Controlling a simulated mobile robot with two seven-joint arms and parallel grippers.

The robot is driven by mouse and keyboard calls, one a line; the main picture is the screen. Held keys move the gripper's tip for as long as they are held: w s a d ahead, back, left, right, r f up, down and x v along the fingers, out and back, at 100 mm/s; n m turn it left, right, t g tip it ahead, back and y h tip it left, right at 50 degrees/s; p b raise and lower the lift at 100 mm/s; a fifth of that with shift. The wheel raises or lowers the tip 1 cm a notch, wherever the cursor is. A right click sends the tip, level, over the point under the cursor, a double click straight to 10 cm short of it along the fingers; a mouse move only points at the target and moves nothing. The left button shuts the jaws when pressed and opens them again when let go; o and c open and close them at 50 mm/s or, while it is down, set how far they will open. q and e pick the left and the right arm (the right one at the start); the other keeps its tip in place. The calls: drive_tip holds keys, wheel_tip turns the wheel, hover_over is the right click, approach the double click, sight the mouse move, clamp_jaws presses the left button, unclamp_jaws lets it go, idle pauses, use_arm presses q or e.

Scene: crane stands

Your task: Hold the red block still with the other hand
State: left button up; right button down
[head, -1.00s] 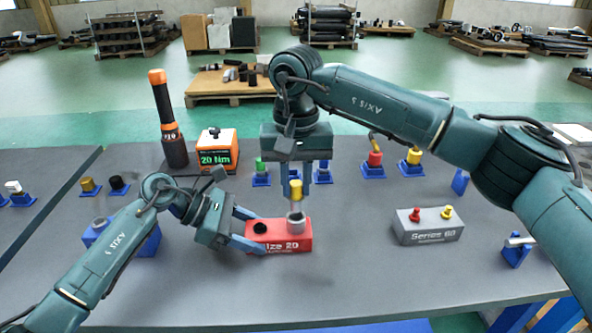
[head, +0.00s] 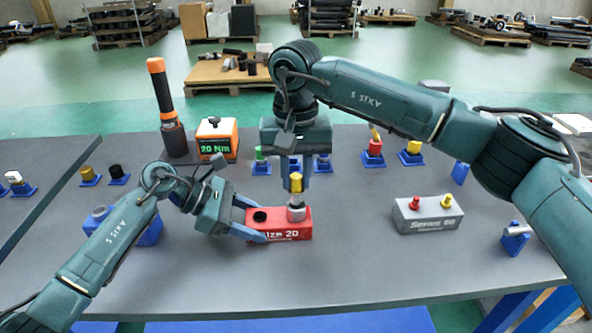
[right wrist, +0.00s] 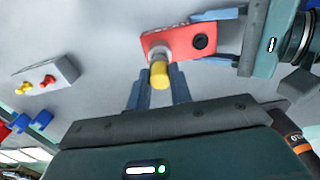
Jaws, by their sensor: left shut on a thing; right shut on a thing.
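The red block (head: 291,230), marked "Size 20", lies on the grey table. It has a dark hole on its left and a grey collar on its right. My left gripper (head: 254,226) is shut on the left end of the block, one finger on each long side. A yellow-topped piece (head: 296,184) stands upright at the collar, and my right gripper (head: 296,176) is shut on it from above. In the right wrist view, the yellow top (right wrist: 159,75) is between the fingers, over the red block (right wrist: 172,37). How deep the piece sits is hidden.
A grey "Series 60" block (head: 428,213) with red and yellow plugs stands to the right. Blue stands with coloured parts (head: 374,153) line the back. An orange box (head: 217,138) and a black tool with an orange top (head: 166,110) stand back left. The front table is clear.

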drive_tip(key=shift+f, duration=1.7)
drive_tip(key=c, duration=1.2)
unclamp_jaws()
drive_tip(key=shift+r, duration=0.1)
drive_tip(key=shift+r, duration=2.45)
wheel_tip(320, 180, up, 12)
drive_tip(key=shift+r, duration=0.1)
use_arm(q)
drive_tip(key=o, duration=1.3)
drive_tip(key=shift+c, duration=0.2)
